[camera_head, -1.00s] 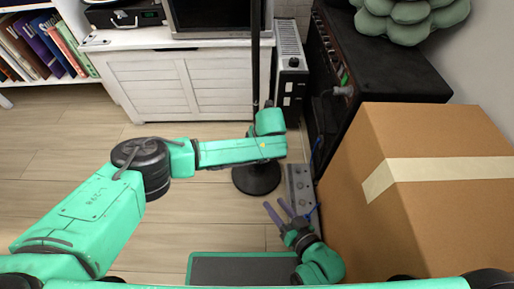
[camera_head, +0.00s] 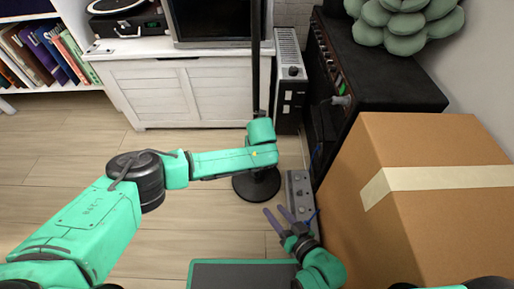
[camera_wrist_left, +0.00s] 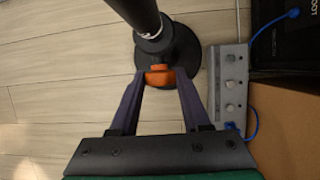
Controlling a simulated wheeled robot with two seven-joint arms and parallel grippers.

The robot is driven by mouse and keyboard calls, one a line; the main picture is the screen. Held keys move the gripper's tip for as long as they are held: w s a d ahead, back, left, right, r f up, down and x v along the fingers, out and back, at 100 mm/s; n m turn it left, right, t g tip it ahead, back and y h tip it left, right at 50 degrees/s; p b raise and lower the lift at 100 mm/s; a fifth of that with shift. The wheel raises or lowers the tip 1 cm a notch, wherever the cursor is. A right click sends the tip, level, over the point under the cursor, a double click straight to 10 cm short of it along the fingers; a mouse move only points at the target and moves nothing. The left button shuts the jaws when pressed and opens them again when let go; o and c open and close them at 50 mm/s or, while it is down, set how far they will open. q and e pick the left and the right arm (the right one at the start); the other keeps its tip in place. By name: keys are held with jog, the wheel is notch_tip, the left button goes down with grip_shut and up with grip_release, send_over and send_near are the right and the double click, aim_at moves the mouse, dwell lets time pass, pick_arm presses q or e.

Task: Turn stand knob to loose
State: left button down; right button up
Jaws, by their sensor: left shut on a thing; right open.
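The stand is a black pole (camera_head: 256,60) on a round black base (camera_head: 256,185) on the floor. Its orange knob (camera_wrist_left: 160,76) shows in the left wrist view, low on the pole beside a grey collar. My left gripper (camera_wrist_left: 160,74) is shut on the knob, one purple finger on each side. In the head view my left wrist and hand (camera_head: 261,131) are in front of the pole and hide the knob and fingertips. The knob's marking cannot be read. My right gripper (camera_head: 278,214) is open and empty, low near the grey control strip.
A grey strip with several knobs (camera_head: 301,190) and a blue cable lies right of the base. A cardboard box (camera_head: 350,200) and a black amplifier (camera_head: 390,85) crowd the right side. A white cabinet (camera_head: 180,90) stands behind. The wooden floor (camera_head: 60,160) at left is clear.

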pick_arm(q)
jog(key=shift+a+r+h+p, duration=0.25)
jog(key=shift+h+p, duration=0.35)
jog(key=shift+p, duration=0.25)
jog(key=shift+a+f+n+h+p, duration=0.15)
jog(key=shift+n+h+p, duration=0.15)
jog(key=shift+h+p, duration=0.35)
jog(key=shift+f+h, duration=0.1)
jog(key=shift+h, duration=0.55)
jog(key=shift+a+n+h, duration=0.1)
jog(key=shift+n+h, duration=0.2)
jog(key=shift+h, duration=0.5)
pick_arm(e)
jog(key=shift+n+g, duration=0.3)
jog(key=shift+g, duration=0.1)
jog(key=shift+w+d+r, duration=0.1)
jog(key=shift+d+r, duration=0.05)
jog(key=shift+r, duration=2.25)
pick_arm(q)
jog(key=shift+f, duration=0.1)
jog(key=shift+c, duration=1.8)
grip_release()
